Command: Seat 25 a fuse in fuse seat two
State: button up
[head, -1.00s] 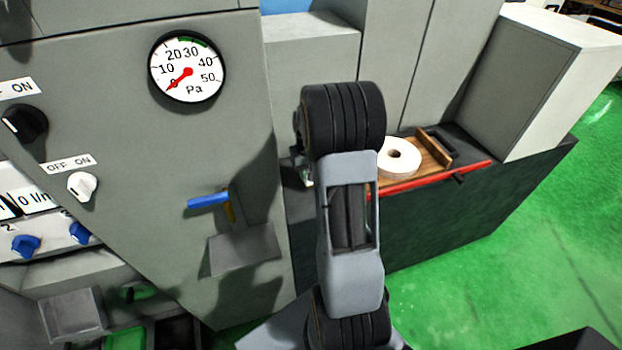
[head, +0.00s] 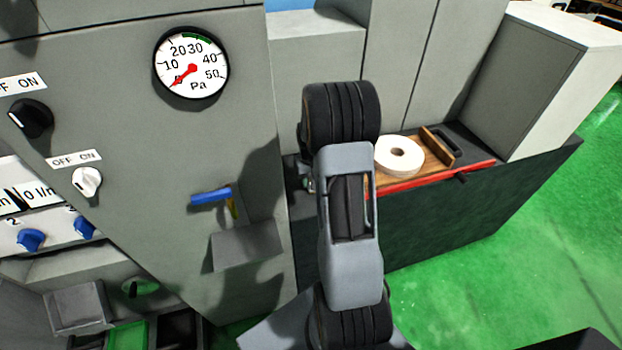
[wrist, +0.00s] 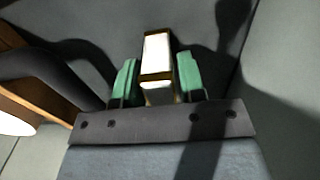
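In the wrist view my gripper (wrist: 158,82) has two green fingers, one on each side of a fuse (wrist: 157,58). The fuse has a white body with brass-coloured bands, and the fingers sit close against its sides. Its rating cannot be read. A plain grey surface with dark shadows lies beyond it. In the head view my own arm hides the gripper and the fuse almost wholly. I cannot make out any fuse seat in either view.
A grey machine panel with a gauge (head: 191,62), switches and a blue-handled lever (head: 211,196) stands at left. A dark bench (head: 440,215) at right carries a wooden tray (head: 417,178) with a white ring (head: 398,155) and a red rail (head: 430,178). Green floor is clear at right.

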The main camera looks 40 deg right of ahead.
jog(key=shift+o, duration=1.1)
